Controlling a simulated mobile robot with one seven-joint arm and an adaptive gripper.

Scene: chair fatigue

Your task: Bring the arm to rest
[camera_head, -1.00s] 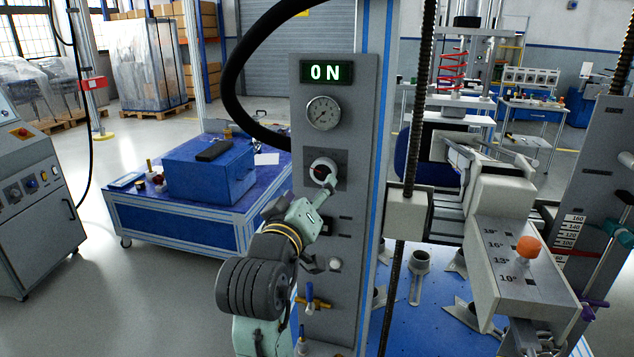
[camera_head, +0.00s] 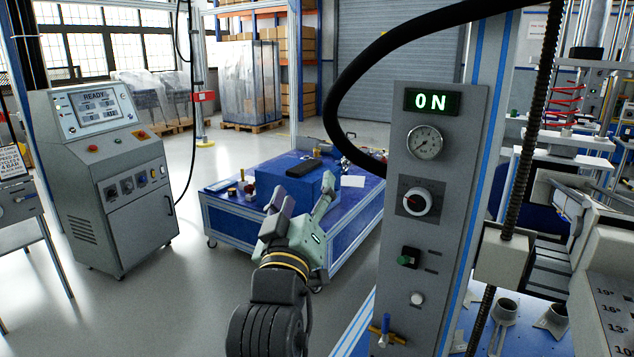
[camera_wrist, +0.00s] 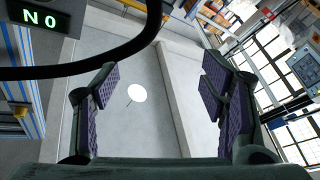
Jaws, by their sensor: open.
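My gripper (camera_head: 300,203) is raised in the middle of the head view, left of the grey control panel (camera_head: 455,130). Its two fingers are spread apart and nothing is between them. In the wrist view my gripper (camera_wrist: 165,100) is also open and empty, with dark padded fingers at both sides. The panel's display (camera_head: 431,102) reads ON. The round knob (camera_head: 415,202) below the gauge (camera_head: 425,142) is fully visible and apart from my gripper. In the wrist view the lit display (camera_wrist: 42,17) sits at the top left.
A blue cart (camera_head: 345,232) with a blue box (camera_head: 292,187) stands behind my gripper. A thick black hose (camera_head: 345,85) loops beside the panel. A console (camera_head: 107,170) reading READY stands at the left. The floor (camera_head: 195,285) between console and cart is clear.

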